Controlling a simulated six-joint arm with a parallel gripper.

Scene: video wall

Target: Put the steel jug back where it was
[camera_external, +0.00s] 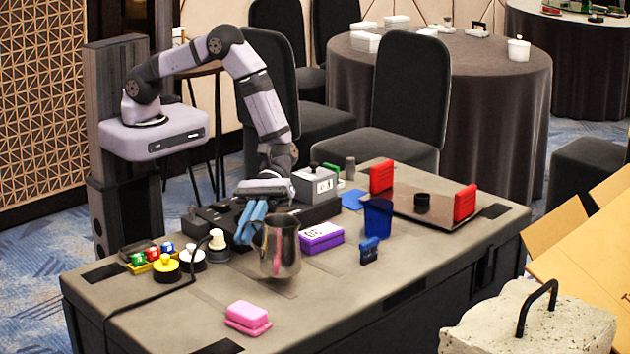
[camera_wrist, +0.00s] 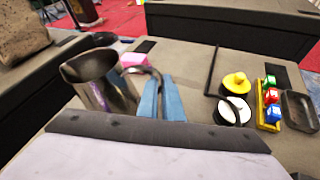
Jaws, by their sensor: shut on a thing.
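The steel jug (camera_external: 283,247) is upright near the middle of the table in the external view, its handle on the left side toward my gripper. My gripper (camera_external: 248,222) has blue fingers and is shut on the jug's handle. In the wrist view the jug (camera_wrist: 100,78) is left of the blue fingers (camera_wrist: 160,100), with its dark open mouth showing and the handle reaching to the fingers. I cannot tell for sure whether the jug's base touches the table (camera_external: 190,310).
A pink block (camera_external: 247,317) lies in front of the jug. A purple box (camera_external: 321,238), a blue cup (camera_external: 377,217) and a small blue object (camera_external: 370,250) are to the right. Yellow and white round pieces (camera_external: 166,268) and a yellow tray (camera_external: 140,266) are left. The front middle is mostly clear.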

